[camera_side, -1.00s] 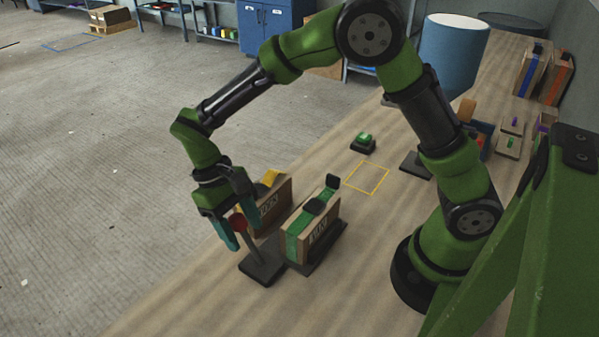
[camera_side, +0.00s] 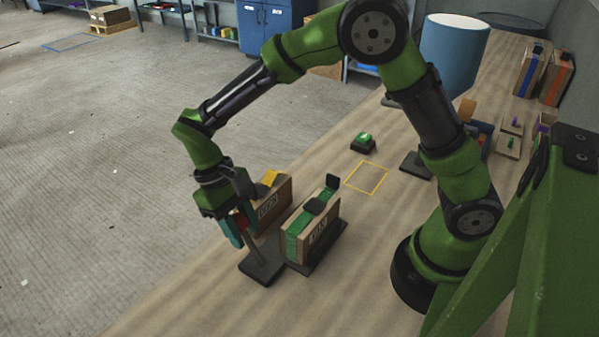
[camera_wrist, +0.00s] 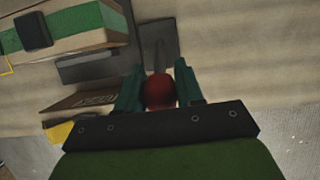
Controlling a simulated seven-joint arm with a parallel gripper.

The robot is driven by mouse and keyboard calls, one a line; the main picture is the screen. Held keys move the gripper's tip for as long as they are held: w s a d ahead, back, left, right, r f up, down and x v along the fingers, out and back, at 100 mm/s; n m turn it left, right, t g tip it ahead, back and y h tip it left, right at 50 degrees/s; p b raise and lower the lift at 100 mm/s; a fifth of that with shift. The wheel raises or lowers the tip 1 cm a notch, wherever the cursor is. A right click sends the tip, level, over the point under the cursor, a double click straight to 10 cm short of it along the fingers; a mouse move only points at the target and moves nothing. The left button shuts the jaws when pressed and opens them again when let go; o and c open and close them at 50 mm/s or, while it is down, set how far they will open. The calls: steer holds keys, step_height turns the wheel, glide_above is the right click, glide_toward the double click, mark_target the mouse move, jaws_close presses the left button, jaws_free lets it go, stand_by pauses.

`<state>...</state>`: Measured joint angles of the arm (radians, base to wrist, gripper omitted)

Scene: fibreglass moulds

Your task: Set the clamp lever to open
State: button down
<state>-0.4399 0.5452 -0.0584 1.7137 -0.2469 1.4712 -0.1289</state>
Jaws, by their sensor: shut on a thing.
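The clamp lever is a grey rod with a red ball knob (camera_wrist: 160,92), standing on a dark base plate (camera_side: 262,268) on the bench. In the side view the rod (camera_side: 255,250) leans slightly, and the knob is mostly hidden between the fingers. My gripper (camera_side: 241,224) is shut on the red knob from above. In the wrist view its teal fingers (camera_wrist: 160,88) sit on both sides of the knob.
A box with a green band (camera_side: 297,238) stands on a dark plate close right of the lever. Another box with a yellow part (camera_side: 270,200) stands just behind the lever. A yellow outlined square (camera_side: 367,177) and a green button (camera_side: 364,140) lie farther back. The bench front is clear.

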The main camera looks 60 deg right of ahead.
steer(key=s+t, duration=0.1)
steer(key=s+r+t, duration=0.1)
steer(key=t, duration=0.1)
steer(key=shift+s, duration=0.2)
steer(key=s+t, duration=0.2)
steer(key=shift+s+t, duration=0.1)
steer(key=shift+t, duration=0.2)
steer(key=shift+s+f, duration=0.2)
steer(key=shift+s, duration=0.8)
steer(key=shift+s+f, duration=0.25)
steer(key=shift+s, duration=0.3)
steer(key=shift+s+f, duration=0.25)
steer(key=shift+s, duration=0.25)
steer(key=c, duration=0.8)
jaws_free()
steer(key=shift+w, duration=0.1)
